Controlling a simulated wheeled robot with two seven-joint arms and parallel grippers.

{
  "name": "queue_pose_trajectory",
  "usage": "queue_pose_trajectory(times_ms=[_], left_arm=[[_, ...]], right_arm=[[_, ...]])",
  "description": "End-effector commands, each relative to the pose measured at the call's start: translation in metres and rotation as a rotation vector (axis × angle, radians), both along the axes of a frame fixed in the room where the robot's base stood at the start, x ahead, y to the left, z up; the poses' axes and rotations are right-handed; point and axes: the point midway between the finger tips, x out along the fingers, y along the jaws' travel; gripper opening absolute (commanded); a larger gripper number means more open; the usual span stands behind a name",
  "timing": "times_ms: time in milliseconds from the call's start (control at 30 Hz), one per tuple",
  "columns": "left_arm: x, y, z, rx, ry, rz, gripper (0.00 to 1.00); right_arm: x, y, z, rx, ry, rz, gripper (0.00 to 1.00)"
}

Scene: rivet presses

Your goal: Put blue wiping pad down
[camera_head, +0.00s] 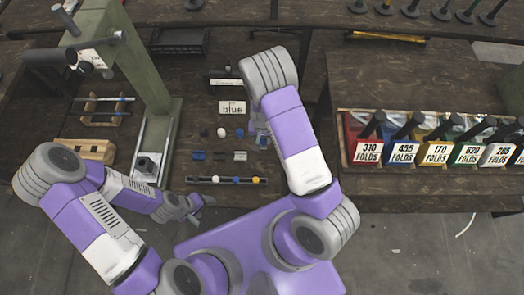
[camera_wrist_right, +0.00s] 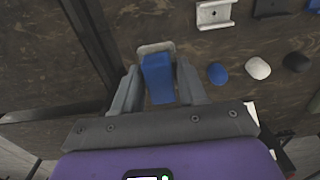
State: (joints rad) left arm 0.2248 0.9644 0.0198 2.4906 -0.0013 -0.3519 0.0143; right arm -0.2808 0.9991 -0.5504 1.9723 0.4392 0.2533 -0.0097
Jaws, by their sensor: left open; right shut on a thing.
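The blue wiping pad (camera_wrist_right: 158,80) is between the two fingers of my right gripper (camera_wrist_right: 157,72) in the right wrist view. A pale edge shows at its far end. The gripper is shut on it, over the dark wooden table; whether the pad touches the table I cannot tell. In the head view my right gripper (camera_head: 262,135) is at the right of the small parts, mostly under my own arm. My left gripper (camera_head: 196,207) is open and empty, low at the table's front edge.
A strip with knobs (camera_head: 225,180) lies in front. A green press (camera_head: 150,85) stands left. Labelled colour bins (camera_head: 430,150) stand right.

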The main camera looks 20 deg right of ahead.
Motion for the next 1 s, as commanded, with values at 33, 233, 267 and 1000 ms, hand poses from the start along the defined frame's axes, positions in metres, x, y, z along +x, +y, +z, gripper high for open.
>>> queue_pose_trajectory(times_ms=[33, 233, 267, 1000], left_arm=[[0.0, 0.0, -0.006, 0.0, 0.0, 0.0, 0.67], [0.0, 0.0, -0.021, 0.0, 0.0, 0.0, 0.67], [0.0, 0.0, -0.022, 0.0, 0.0, 0.0, 0.67], [0.0, 0.0, -0.039, 0.0, 0.0, 0.0, 0.67]], right_arm=[[-0.001, 0.0, -0.013, 0.0, 0.004, -0.001, 0.12], [-0.001, 0.0, -0.048, 0.0, 0.002, 0.001, 0.12], [-0.001, 0.0, -0.051, 0.0, 0.002, 0.001, 0.12], [0.0, 0.0, -0.092, 0.0, 0.001, 0.003, 0.45]])
